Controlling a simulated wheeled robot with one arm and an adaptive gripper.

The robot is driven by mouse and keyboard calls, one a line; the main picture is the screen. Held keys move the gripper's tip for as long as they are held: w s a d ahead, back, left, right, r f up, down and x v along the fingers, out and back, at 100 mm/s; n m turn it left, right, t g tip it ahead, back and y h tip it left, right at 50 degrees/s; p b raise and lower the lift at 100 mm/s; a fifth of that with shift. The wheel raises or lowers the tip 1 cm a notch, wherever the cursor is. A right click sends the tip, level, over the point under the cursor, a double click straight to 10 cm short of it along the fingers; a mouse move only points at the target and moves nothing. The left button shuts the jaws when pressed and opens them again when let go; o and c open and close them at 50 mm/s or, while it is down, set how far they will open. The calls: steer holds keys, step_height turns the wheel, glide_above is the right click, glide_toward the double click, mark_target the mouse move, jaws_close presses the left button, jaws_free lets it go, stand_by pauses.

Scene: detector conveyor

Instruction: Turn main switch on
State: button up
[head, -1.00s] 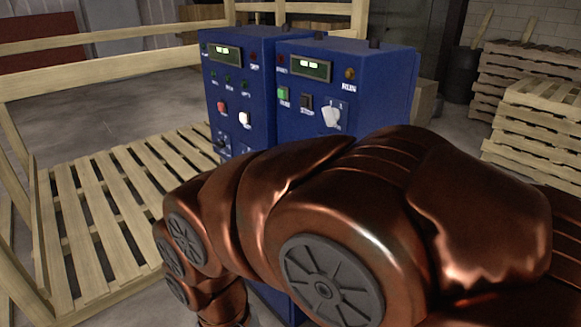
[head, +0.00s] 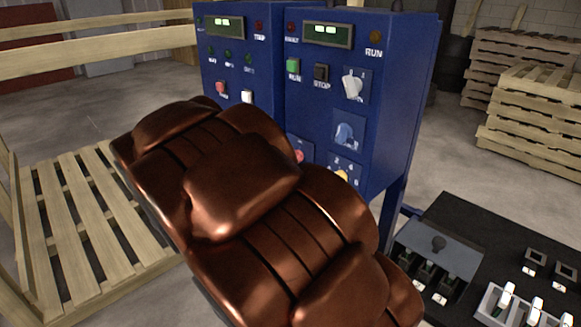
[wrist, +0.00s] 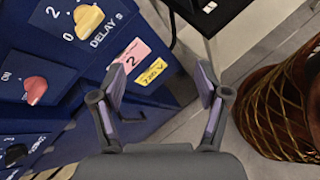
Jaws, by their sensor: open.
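The blue control cabinet (head: 400,115) stands upright ahead. Its right front carries a white rotary handle (head: 352,86), a blue knob (head: 345,133), a red knob (head: 300,155) and a yellow knob (head: 342,175), partly behind my arm. The wrist view shows the yellow DELAY knob (wrist: 88,19), a red knob (wrist: 36,89) with an ON mark, and a black knob (wrist: 15,154) at the left edge. I cannot read which one is the main switch. My gripper (wrist: 161,88) is open and empty, right of these knobs and apart from them. The head view hides it behind my arm.
A black control desk (head: 470,220) with several white-topped levers (head: 507,294) stands at the lower right. Stacked pallets (head: 525,130) stand at the back right. A wooden pallet (head: 85,225) lies at the left. Bare floor (head: 450,165) shows between cabinet and pallets.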

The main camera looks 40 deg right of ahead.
steer(key=w+d+r+n+t+h+b, duration=0.1)
steer(key=w+d+n+t+h+b, duration=0.25)
steer(key=w, duration=0.55)
steer(key=w+d+n+h, duration=0.2)
steer(key=w+n+h, duration=0.3)
steer(key=w, duration=0.4)
steer(key=d+y, duration=0.1)
steer(key=d, duration=0.6)
steer(key=shift+s+d+n, duration=0.2)
steer(key=shift+s+n, duration=0.05)
steer(key=shift+n, duration=0.2)
steer(key=shift+r, duration=0.15)
steer(key=c, duration=1.2)
